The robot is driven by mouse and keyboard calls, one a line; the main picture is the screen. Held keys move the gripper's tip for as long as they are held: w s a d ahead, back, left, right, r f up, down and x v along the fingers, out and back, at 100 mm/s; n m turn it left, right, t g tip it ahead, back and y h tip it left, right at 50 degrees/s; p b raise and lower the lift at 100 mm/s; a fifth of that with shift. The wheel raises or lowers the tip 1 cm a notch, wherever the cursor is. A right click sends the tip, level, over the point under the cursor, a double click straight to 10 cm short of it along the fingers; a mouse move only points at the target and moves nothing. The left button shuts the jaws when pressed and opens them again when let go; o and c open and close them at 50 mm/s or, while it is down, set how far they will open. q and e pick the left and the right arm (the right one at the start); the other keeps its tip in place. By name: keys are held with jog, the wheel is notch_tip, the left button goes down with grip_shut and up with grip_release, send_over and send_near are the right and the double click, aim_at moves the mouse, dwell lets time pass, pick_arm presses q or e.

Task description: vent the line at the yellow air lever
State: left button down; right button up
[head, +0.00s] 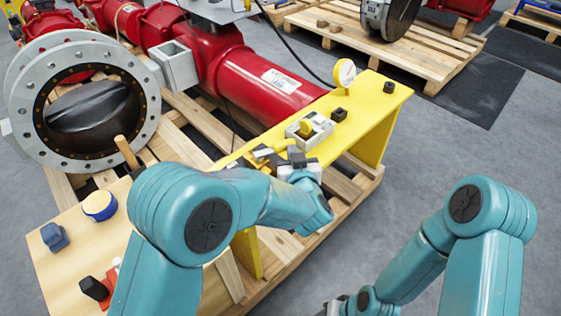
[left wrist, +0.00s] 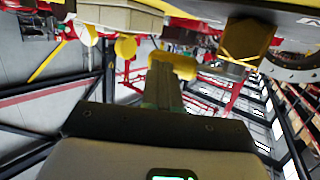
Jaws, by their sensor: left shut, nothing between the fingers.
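The yellow air lever (head: 262,154) appears to be the small yellow piece at the near edge of the yellow bench (head: 375,105), partly hidden by my gripper. My left gripper (head: 297,160) is at that edge, beside the lever, just in front of a grey valve box with a yellow knob (head: 308,130). In the left wrist view my left gripper's fingers (left wrist: 163,78) are shut and empty, with a yellow piece (left wrist: 178,64) right at their tips; I cannot tell whether they touch. My right gripper is at the bottom edge of the head view, mostly cut off.
A pressure gauge (head: 344,73), a black block (head: 339,115) and a black knob (head: 389,87) stand on the bench. Behind is a red actuator cylinder (head: 265,85); at left is a large flanged valve (head: 85,110). A wooden board (head: 60,275) holds small parts.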

aim_at(290, 141)
pick_arm(q)
jog(key=shift+w+r+n+y+p, duration=0.25)
jog(key=shift+w+n+y+p, duration=0.35)
jog(key=shift+n+y, duration=0.45)
jog(key=shift+w+a, duration=0.1)
jog(key=shift+w, duration=0.1)
jog(key=shift+p+x, duration=0.7)
jog(key=shift+x, duration=0.05)
pick_arm(e)
jog(key=shift+r, duration=1.75)
pick_arm(q)
jog(key=shift+w+r, duration=0.1)
jog(key=shift+w, duration=0.05)
pick_arm(e)
jog(key=shift+s+r, duration=0.1)
jog(key=shift+s+d, duration=0.1)
